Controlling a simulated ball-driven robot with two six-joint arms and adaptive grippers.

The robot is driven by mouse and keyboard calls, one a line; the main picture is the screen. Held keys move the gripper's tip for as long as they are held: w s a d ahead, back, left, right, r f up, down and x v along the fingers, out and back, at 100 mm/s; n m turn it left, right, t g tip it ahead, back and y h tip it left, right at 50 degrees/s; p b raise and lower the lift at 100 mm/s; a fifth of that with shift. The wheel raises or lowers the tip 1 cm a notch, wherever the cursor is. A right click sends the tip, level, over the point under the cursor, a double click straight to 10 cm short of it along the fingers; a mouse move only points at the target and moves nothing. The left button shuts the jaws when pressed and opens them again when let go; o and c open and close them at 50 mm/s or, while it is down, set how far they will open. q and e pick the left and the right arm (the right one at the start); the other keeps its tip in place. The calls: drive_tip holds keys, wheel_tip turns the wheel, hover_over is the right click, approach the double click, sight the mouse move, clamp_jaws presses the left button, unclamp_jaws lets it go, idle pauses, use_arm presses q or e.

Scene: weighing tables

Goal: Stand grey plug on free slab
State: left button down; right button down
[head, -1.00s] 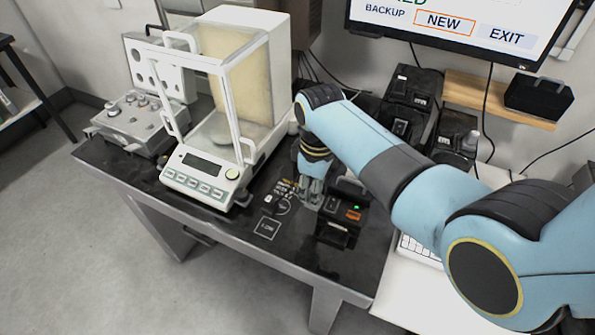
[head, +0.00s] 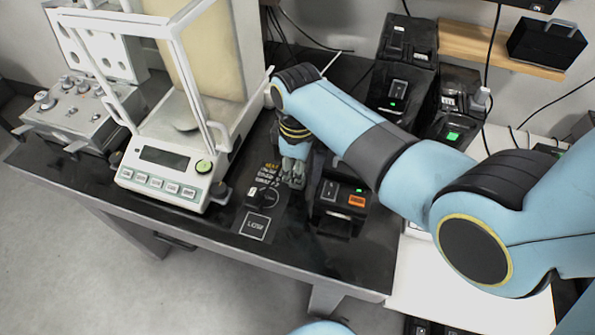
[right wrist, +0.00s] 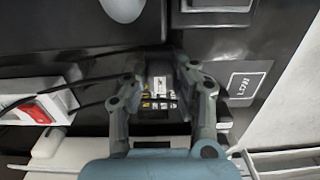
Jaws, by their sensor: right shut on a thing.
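My right gripper (head: 291,176) is low over the black bench top, between the balance and a black switch box. A dark panel with a printed square (head: 256,225) and a small dark knob-like piece (head: 258,197) lies just left of the gripper. I cannot tell which surface is the free slab. My left gripper is out of view.
The white balance (head: 165,160) with its glass case stands close on the left. The switch box with an orange light (head: 340,200) is close on the right. Black boxes (head: 405,85) stand behind. The bench's front strip is clear.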

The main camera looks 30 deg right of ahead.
drive_tip(key=shift+r, duration=0.15)
drive_tip(key=c, duration=1.5)
unclamp_jaws()
drive_tip(key=shift+f, duration=0.2)
drive_tip(key=shift+c, duration=0.2)
drive_tip(key=o, duration=0.5)
drive_tip(key=shift+s, duration=0.1)
drive_tip(key=shift+c, duration=0.2)
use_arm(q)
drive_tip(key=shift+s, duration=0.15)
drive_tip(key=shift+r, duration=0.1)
